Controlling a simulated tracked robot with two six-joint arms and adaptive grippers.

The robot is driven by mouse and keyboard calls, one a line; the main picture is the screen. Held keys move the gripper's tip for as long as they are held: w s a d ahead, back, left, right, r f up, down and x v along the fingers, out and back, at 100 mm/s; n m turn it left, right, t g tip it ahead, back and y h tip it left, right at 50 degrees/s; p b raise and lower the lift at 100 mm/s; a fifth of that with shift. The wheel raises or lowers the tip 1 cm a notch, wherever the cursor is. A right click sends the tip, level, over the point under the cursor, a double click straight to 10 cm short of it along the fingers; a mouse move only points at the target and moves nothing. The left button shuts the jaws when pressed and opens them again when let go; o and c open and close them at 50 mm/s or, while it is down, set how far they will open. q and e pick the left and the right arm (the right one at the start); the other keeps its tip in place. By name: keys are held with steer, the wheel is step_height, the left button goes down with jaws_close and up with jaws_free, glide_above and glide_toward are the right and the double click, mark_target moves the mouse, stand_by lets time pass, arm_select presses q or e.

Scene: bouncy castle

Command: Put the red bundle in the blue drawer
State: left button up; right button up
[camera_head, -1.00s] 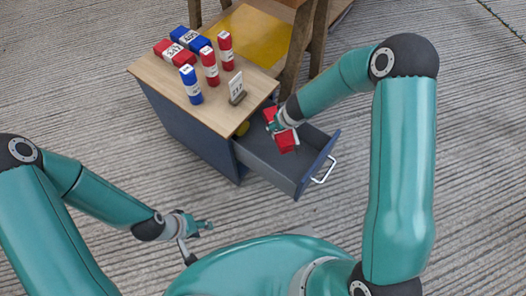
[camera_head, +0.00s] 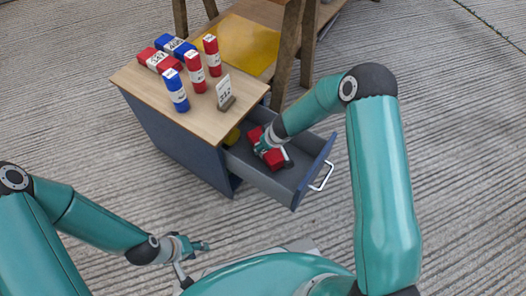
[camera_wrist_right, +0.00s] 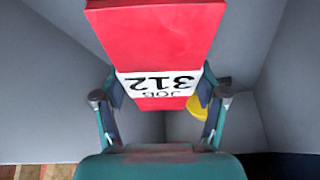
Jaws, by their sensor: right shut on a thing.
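The red bundle (camera_head: 274,160), with a white band, is in my right gripper (camera_head: 264,147), low inside the open drawer. In the right wrist view the bundle (camera_wrist_right: 160,35) shows its label "JOB 312" upside down, with a finger on each side of the band. I cannot tell whether the bundle touches the drawer floor. The blue drawer (camera_head: 316,172) is pulled out of the cabinet, with a grey inside and a pale handle at its front. My left gripper (camera_head: 198,257) is open and empty above the floor at lower left, fingers spread.
The wooden cabinet top (camera_head: 140,83) carries several red and blue bundles and a small sign (camera_head: 224,92). A yellow round thing (camera_head: 232,136) lies in the drawer's back, also in the wrist view (camera_wrist_right: 197,108). A wooden trestle (camera_head: 290,50) stands behind.

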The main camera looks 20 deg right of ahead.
arm_select(q)
steer(key=shift+f, duration=0.6)
arm_select(e)
steer(key=shift+f, duration=1.05)
steer(key=shift+f+b, duration=0.1)
steer(key=shift+b, duration=0.3)
arm_select(q)
steer(key=shift+f, duration=0.1)
arm_select(e)
steer(key=o, duration=1.4)
steer(key=shift+c, duration=0.2)
steer(key=shift+r, duration=0.2)
arm_select(q)
step_height(320, 180, up, 3)
steer(key=p, duration=0.3)
arm_select(e)
steer(key=v, duration=1.2)
steer(key=shift+f, duration=0.1)
